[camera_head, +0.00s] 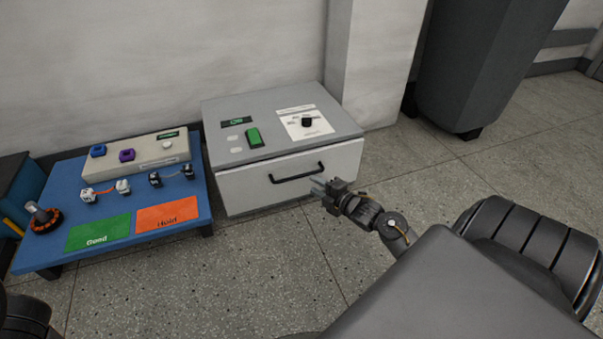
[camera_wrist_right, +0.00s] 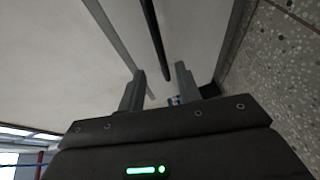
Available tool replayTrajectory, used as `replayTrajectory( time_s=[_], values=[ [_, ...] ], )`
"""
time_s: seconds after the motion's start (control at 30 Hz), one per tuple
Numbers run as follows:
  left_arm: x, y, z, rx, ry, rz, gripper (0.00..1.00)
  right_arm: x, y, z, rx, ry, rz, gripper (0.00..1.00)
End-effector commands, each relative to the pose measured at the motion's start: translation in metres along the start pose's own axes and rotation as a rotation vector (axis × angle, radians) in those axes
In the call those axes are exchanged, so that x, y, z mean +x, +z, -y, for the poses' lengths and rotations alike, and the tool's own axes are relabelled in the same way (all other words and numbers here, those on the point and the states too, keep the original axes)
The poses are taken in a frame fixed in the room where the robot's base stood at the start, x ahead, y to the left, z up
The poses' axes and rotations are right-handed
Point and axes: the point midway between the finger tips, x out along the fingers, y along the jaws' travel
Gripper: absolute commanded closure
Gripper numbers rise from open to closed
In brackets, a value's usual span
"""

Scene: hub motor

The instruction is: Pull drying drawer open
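The drying drawer (camera_head: 285,183) is the pale front of a grey box-shaped unit (camera_head: 225,112) on the floor; it looks shut. Its black bar handle (camera_head: 297,173) runs across the upper front. My right gripper (camera_head: 318,187) is just in front of the drawer, near the right end of the handle. In the right wrist view my right gripper (camera_wrist_right: 160,85) has its two fingers apart with nothing between the tips. The handle (camera_wrist_right: 156,40) shows there as a dark bar beyond the fingertips, apart from them. My left gripper is not visible.
A blue table (camera_head: 45,258) stands left of the unit, with green (camera_head: 98,232) and orange (camera_head: 167,215) mats, several small parts and a beige tester box (camera_head: 140,155). A dark grey bin (camera_head: 475,70) stands at the back right. The floor before the drawer is clear.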

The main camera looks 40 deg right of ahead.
Motion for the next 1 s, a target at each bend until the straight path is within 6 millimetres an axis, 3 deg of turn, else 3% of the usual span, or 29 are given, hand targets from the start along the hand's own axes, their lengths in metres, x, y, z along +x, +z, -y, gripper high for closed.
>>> replayTrajectory(
  time_s=[0.2, 0.43, 0.87, 1.0],
  values=[
    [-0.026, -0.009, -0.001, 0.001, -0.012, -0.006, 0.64, 0.044, 0.001, 0.006, 0.002, 0.003, 0.002, 0.66],
    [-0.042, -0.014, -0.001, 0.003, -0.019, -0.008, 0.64, 0.075, 0.002, 0.005, 0.002, 0.001, 0.004, 0.66],
    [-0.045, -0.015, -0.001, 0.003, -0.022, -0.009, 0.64, 0.084, 0.003, 0.002, 0.002, -0.002, 0.005, 0.66],
    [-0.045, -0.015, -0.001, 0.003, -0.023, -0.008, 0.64, 0.084, 0.003, 0.002, 0.002, -0.001, 0.006, 0.82]
  ],
)
